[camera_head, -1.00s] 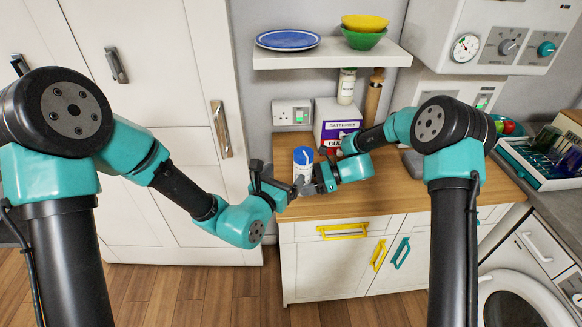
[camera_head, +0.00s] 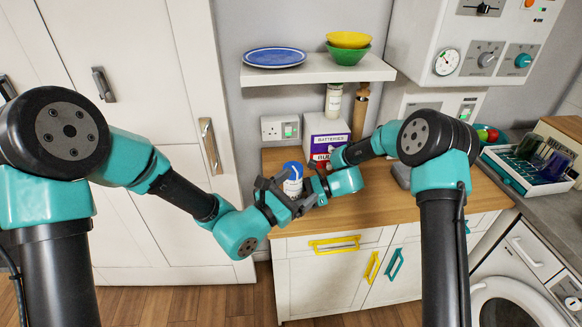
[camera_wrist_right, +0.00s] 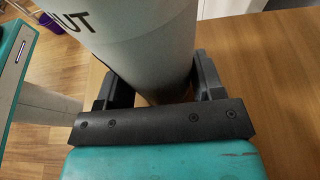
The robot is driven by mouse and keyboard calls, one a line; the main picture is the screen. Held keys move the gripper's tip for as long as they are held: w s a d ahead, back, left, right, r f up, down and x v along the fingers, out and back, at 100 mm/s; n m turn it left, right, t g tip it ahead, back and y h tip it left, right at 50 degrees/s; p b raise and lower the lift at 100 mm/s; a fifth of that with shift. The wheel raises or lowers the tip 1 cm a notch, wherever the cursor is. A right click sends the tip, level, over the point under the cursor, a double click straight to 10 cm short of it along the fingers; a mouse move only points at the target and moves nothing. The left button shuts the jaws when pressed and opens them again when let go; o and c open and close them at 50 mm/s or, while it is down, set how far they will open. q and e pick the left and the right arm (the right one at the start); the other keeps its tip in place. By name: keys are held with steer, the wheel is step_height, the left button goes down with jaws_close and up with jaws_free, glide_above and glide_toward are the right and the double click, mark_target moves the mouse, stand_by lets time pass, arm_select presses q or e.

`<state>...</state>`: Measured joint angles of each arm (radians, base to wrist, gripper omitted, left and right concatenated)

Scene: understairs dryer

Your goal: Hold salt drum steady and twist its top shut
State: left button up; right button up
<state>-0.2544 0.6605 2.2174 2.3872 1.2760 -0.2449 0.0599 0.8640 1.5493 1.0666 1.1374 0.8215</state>
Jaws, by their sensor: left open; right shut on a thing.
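The salt drum (camera_head: 293,187) is a white cylinder with a blue top (camera_head: 293,168), standing upright near the front left of the wooden worktop. My right gripper (camera_head: 309,187) is shut on the drum from the right. In the right wrist view the drum's pale body (camera_wrist_right: 145,45), with part of dark lettering, sits between the fingers of that gripper (camera_wrist_right: 155,90). My left gripper (camera_head: 277,190) is open at the drum's left and front, below the blue top, and hides part of its lower body. I cannot tell whether it touches the drum.
A batteries box (camera_head: 325,138) stands behind the drum, with a small red item (camera_head: 318,165) nearby. A shelf (camera_head: 318,70) with a blue plate (camera_head: 275,57) and bowls (camera_head: 348,48) hangs above. A tall cupboard (camera_head: 170,90) is at the left.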

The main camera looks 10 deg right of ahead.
arm_select(q)
steer(key=s+d+r+m+g+h, duration=0.2)
steer(key=s+d+m+g+h, duration=0.25)
steer(key=m+g, duration=0.8)
step_height(320, 180, up, 7)
steer(key=m+y, duration=2.1)
glide_above(292, 167)
steer(key=shift+t, duration=0.45)
steer(key=shift+s, duration=0.1)
step_height(292, 167, down, 12)
steer(key=shift+f, duration=0.1)
